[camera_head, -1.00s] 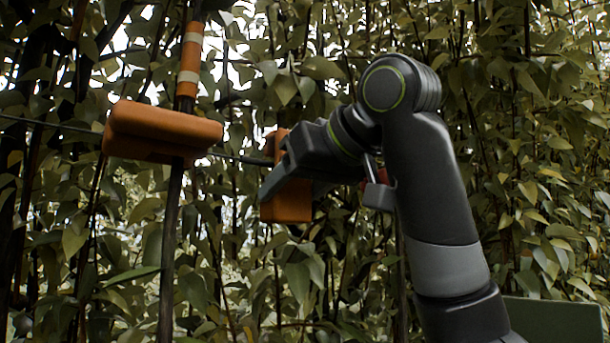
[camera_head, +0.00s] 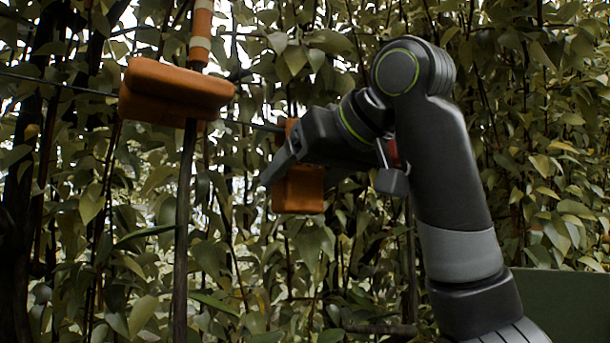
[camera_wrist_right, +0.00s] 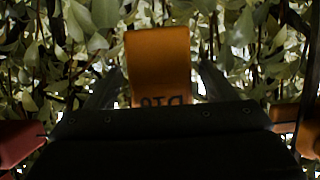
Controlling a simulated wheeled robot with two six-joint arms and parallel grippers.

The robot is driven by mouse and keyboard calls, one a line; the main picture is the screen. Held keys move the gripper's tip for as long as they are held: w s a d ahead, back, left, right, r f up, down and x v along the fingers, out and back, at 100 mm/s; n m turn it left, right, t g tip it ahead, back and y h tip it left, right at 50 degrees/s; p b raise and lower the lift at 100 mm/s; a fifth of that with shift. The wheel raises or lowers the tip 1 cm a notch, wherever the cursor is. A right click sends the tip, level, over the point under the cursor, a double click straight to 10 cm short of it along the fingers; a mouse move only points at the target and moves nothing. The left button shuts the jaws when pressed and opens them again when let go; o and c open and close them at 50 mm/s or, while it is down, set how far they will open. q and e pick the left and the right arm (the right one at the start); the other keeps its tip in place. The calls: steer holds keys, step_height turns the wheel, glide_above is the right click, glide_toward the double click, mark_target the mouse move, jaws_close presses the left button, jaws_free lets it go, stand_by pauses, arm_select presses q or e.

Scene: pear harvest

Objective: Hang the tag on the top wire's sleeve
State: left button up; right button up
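The orange tag (camera_head: 299,190) is upright in the head view, partly hidden behind my right gripper (camera_head: 278,170). In the right wrist view the tag (camera_wrist_right: 160,62) stands between the two fingers of my right gripper (camera_wrist_right: 161,75), with dark lettering low on its face. The gripper appears shut on it, though the contact is dark. The wire (camera_head: 60,86) runs in from the left, and its dark sleeve (camera_head: 266,127) reaches the tag's upper part. Whether the tag bears on the sleeve is hidden. My left gripper is not in view.
A large orange block (camera_head: 177,90) sits on the wire at a thin dark post (camera_head: 183,230), left of my gripper. An orange-and-white banded pole (camera_head: 201,35) rises above it. Dense foliage fills the background. A green panel (camera_head: 565,300) stands at the lower right.

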steer(key=shift+s, duration=0.1)
steer(key=shift+s+d+r+b, duration=0.1)
steer(key=shift+s+d+b, duration=0.15)
steer(key=shift+b, duration=0.15)
steer(key=b+v, duration=0.9)
steer(key=v, duration=0.7)
steer(key=shift+d, duration=0.15)
steer(key=shift+s, duration=0.15)
